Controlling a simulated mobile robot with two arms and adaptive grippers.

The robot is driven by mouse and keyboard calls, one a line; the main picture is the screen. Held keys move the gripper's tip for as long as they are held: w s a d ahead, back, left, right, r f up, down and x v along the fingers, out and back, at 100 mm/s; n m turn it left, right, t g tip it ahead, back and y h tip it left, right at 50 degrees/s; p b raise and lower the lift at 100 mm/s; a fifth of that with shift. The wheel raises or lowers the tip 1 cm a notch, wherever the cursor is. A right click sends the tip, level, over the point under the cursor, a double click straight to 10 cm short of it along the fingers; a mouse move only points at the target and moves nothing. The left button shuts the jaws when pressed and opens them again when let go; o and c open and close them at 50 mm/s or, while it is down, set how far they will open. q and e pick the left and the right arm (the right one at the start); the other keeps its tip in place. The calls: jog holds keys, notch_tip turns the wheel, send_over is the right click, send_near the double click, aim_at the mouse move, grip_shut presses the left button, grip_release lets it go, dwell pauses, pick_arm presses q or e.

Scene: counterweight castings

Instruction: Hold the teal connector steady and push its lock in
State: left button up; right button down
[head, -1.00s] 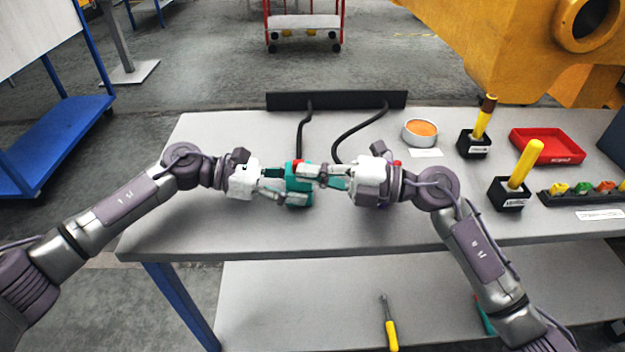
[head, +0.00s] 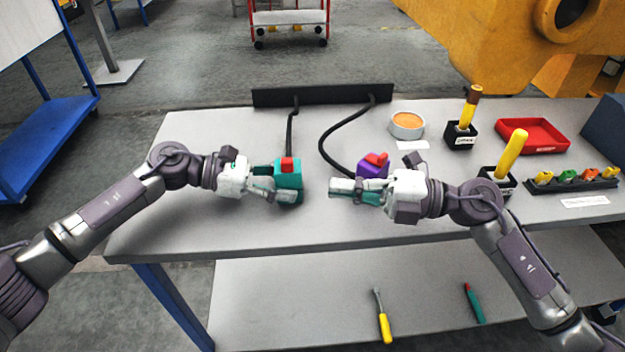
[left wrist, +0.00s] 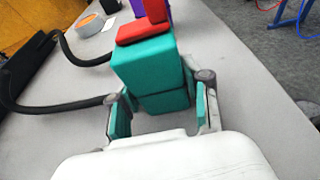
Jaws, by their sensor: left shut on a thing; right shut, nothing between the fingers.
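The teal connector (head: 290,179) is held above the table in the head view, with its red lock (head: 288,163) on top. My left gripper (head: 270,190) is shut on the connector. In the left wrist view the teal connector (left wrist: 146,68) sits between the fingers (left wrist: 162,108). There its red lock (left wrist: 143,32) shows a flat part and an upright part. How far in the lock sits, I cannot tell. My right gripper (head: 338,187) is shut and empty, to the right of the teal connector and apart from it.
A purple connector (head: 369,171) with a red lock (head: 377,158) stands just behind my right gripper. Black cables (head: 328,142) run from a dark bar (head: 322,95) at the table's back. A round tin (head: 407,125), black holders and a red tray (head: 533,136) stand right. The front table is clear.

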pick_arm(q)
jog(key=shift+a, duration=0.1)
pick_arm(e)
jog(key=shift+v, duration=1.45)
pick_arm(q)
jog(key=o, duration=0.9)
pick_arm(e)
jog(key=shift+r, duration=0.1)
pick_arm(q)
jog(key=shift+o, duration=0.2)
